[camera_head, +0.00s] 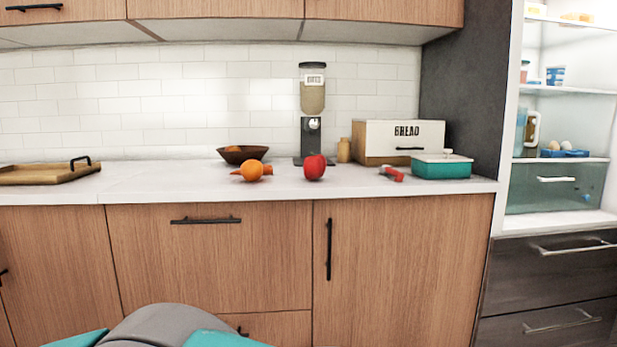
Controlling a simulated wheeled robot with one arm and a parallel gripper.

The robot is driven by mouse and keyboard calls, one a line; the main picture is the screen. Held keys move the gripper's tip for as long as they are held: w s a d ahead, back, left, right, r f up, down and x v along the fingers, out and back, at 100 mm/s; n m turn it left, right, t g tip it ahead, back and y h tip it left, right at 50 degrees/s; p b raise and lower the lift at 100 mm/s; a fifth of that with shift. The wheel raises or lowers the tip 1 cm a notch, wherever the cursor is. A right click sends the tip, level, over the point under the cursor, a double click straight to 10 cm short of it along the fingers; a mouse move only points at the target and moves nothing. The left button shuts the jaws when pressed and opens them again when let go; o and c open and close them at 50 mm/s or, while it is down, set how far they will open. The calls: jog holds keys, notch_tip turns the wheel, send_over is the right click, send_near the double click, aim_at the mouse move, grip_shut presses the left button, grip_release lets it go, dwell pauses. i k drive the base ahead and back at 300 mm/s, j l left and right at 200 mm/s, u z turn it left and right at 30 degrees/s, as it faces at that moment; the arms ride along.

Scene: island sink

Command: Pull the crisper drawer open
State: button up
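The crisper drawer (553,188) is a translucent green-grey bin at the bottom of the open fridge compartment, at the right edge of the head view. It looks shut, and a light bar handle (556,179) runs along its upper front. A glass shelf (560,160) lies just above it. My gripper is not in view. Only a grey and teal part of my own body shows at the bottom left, far from the drawer.
Dark drawers (545,272) with bar handles sit below the fridge compartment. A jug (527,130) and eggs stand on the shelf above the crisper. The counter (210,185) left of the fridge holds a teal container (442,168), a bread box (385,140), an apple (314,168) and an orange (251,170).

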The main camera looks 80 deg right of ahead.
aim_at(563, 179)
jog(key=z, duration=4.15)
jog(key=i+j+z, duration=0.15)
